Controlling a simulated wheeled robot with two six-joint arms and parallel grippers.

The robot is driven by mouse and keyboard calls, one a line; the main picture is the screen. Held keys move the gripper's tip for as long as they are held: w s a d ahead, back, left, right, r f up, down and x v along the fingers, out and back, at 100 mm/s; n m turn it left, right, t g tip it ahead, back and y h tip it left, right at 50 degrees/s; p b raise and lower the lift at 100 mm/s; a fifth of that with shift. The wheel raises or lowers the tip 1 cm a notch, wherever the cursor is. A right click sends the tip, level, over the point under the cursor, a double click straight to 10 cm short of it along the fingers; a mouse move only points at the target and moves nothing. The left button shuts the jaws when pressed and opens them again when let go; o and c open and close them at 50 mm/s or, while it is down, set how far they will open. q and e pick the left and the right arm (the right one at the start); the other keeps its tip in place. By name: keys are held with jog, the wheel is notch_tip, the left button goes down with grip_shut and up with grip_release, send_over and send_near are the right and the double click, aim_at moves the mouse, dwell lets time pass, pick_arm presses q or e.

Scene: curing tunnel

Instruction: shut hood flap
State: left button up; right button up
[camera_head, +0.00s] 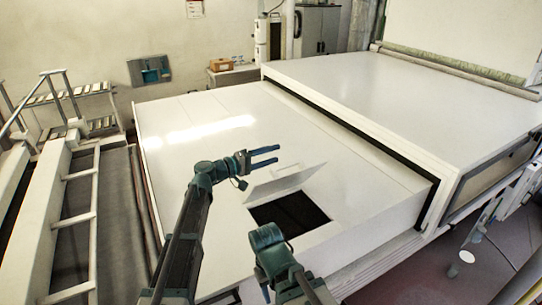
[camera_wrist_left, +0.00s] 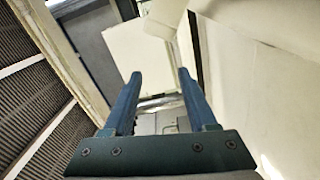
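The hood flap (camera_head: 284,180) is a small white panel with a notch-like handle. It stands raised, tilted back, at the far edge of a dark square opening (camera_head: 290,214) in the white hood (camera_head: 200,140). My left gripper (camera_head: 279,155) is above the hood, just behind and above the flap, pointing right. Its two blue fingers are apart and empty; they also show in the left wrist view (camera_wrist_left: 157,85). Whether it touches the flap cannot be told. My right arm stands in front of the opening; its fingers are mostly out of frame or hidden.
A higher white tunnel section (camera_head: 400,90) with a dark-edged frame rises on the right. A railing and steps (camera_head: 75,210) stand on the left. A small table with a cardboard box (camera_head: 221,64) is at the back. The hood's far left top is clear.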

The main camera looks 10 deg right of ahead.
pick_arm(q)
jog(key=v, duration=1.3)
jog(key=shift+a, duration=0.35)
jog(key=shift+s, duration=0.1)
